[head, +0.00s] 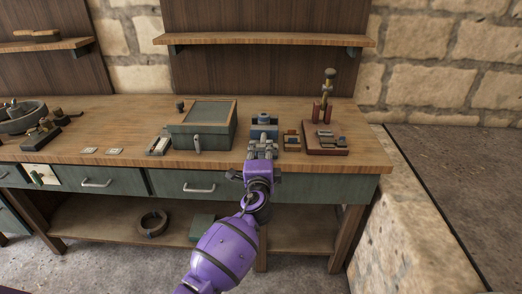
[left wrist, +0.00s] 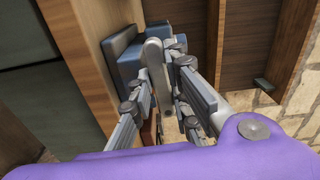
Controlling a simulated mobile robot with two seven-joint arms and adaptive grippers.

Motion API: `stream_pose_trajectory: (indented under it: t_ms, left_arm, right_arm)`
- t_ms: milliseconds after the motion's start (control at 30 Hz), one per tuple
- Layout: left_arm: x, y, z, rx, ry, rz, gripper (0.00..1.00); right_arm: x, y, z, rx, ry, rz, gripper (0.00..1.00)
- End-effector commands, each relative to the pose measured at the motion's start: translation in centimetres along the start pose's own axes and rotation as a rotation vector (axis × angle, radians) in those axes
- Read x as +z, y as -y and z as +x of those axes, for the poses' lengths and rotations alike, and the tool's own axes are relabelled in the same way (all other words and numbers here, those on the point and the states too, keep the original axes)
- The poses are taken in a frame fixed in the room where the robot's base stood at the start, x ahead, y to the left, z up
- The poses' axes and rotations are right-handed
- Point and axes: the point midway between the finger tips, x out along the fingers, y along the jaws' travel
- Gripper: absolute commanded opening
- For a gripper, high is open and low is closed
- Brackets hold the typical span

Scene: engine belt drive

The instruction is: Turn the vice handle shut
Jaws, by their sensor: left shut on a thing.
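The blue-grey vice (head: 264,122) stands at the bench's front edge, right of the green box. In the left wrist view the vice body (left wrist: 122,42) shows beyond my fingers, with the pale grey vice handle (left wrist: 153,56) in front of it. My purple-armed left gripper (head: 262,146) reaches up to the front of the vice. In the left wrist view the left gripper (left wrist: 158,80) is shut on the handle, a finger on each side. The fingers hide part of the handle. My right gripper is in neither view.
A green box (head: 203,127) with a wood-framed lid stands left of the vice. A small wood-and-dark block (head: 291,140) and a reddish tool board (head: 325,151) lie to its right. The bench front has drawers (head: 195,184).

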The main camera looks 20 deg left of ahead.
Motion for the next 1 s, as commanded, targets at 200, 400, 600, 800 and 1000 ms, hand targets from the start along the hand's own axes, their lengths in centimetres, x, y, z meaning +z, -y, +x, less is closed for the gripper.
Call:
stream_pose_trajectory:
  t_ms: [200,400,600,800,1000]
  left_arm:
    - [-0.25,-0.73,-0.40,0.010,-0.004,0.071,0.00]
    - [-0.33,-0.86,-0.45,0.011,-0.006,0.090,0.00]
    - [-0.33,-0.95,-0.45,0.013,-0.006,0.092,0.00]
    - [-0.26,-0.92,-0.41,0.013,-0.005,0.091,0.25]
    - [-0.18,-0.58,-0.27,0.008,-0.003,0.089,0.34]
  right_arm:
    - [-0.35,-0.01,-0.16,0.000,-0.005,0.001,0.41]
    - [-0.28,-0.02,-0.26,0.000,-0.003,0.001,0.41]
    - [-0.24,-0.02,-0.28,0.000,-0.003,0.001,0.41]
    - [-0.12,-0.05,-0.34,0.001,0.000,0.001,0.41]
    - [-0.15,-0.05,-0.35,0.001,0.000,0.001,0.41]
